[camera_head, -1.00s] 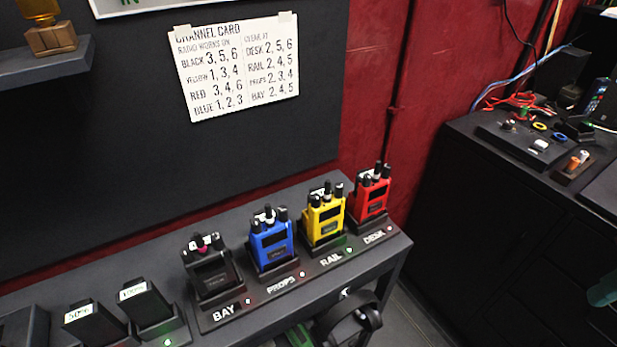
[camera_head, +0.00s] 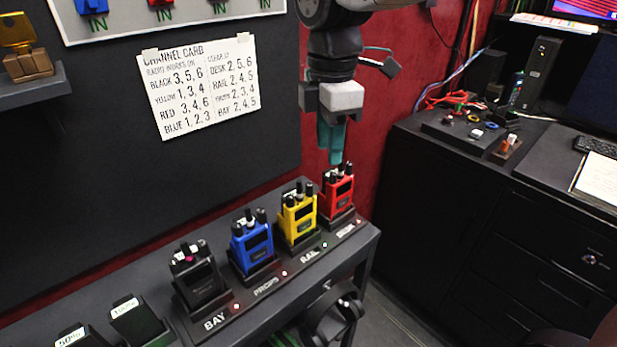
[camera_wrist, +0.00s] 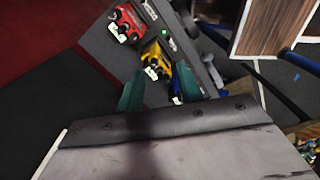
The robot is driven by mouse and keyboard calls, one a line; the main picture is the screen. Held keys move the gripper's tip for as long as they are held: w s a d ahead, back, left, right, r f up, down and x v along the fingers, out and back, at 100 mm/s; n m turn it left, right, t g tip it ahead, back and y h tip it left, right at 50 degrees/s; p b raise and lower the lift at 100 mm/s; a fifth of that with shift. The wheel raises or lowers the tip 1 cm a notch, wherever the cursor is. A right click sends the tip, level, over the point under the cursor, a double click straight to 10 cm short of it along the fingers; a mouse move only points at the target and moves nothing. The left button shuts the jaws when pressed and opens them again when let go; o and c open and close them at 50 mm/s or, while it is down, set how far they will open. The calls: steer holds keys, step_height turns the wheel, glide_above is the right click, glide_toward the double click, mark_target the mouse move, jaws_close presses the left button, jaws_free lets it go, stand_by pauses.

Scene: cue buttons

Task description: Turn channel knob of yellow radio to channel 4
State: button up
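The yellow radio (camera_head: 299,219) stands upright in its charging dock above the RAIL label, between the blue and red radios. Its knobs and antenna are on its top, too small to read a channel. In the wrist view the yellow radio (camera_wrist: 157,61) shows from above, ahead of the fingers. My gripper (camera_head: 331,155) hangs above and behind the red radio, apart from the radios. In the wrist view its two teal fingers (camera_wrist: 161,88) are spread wide with nothing held between them.
The red radio (camera_head: 338,193), blue radio (camera_head: 252,243) and black radio (camera_head: 196,278) stand in docks on the same shelf. A channel card (camera_head: 202,93) on the dark wall lists yellow as 1, 3, 4. Headphones (camera_head: 333,318) hang under the shelf. A dark cabinet (camera_head: 470,225) stands at right.

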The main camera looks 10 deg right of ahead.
mark_target(310, 184)
steer(key=a, duration=0.1)
steer(key=w+a+f+n, duration=0.1)
steer(key=a+n, duration=0.1)
steer(key=shift+w+a+f, duration=0.1)
steer(key=shift+w+f, duration=0.05)
steer(key=shift+f, duration=0.1)
step_height(310, 184, down, 7)
steer(key=shift+r, duration=0.1)
jaws_close()
